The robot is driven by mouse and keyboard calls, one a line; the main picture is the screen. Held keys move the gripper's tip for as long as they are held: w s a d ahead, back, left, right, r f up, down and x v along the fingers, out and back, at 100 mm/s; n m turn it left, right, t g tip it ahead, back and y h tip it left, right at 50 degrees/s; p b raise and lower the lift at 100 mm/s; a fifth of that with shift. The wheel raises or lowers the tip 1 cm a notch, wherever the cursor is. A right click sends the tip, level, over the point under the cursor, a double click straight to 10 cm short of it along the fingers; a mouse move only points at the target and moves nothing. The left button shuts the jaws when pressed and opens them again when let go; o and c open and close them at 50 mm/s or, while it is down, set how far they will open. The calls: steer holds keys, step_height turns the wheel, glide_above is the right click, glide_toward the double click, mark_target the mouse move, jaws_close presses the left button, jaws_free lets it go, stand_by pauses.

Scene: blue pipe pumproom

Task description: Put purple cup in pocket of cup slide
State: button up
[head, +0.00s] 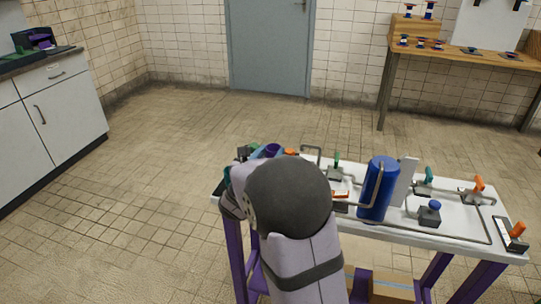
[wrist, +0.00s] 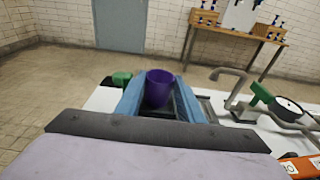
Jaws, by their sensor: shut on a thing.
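The purple cup (wrist: 158,88) is upright between the two blue fingers of my gripper (wrist: 157,80) in the wrist view. The fingers are shut on it from left and right. In the head view only a small part of the cup (head: 272,150) shows past my arm, above the left end of the white table. A dark frame (wrist: 208,106), which looks like part of the cup slide, lies below and to the right of the cup. Its pocket is hidden by the cup and fingers, so I cannot tell whether the cup is in it or above it.
The white table (head: 447,228) carries grey pipes, a blue tank (head: 379,190), and green and orange valve handles. A green block (wrist: 121,78) is just left of the fingers. A bent pipe (wrist: 232,82) rises to their right. The floor beyond the table is clear.

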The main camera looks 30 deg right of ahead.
steer(key=shift+f, duration=0.25)
steer(key=o, duration=0.7)
steer(key=shift+o, duration=0.2)
steer(key=shift+r, duration=0.15)
steer(key=shift+s+a, duration=0.1)
steer(key=v, duration=1.1)
steer(key=shift+s+a, duration=0.25)
steer(key=shift+s, duration=0.1)
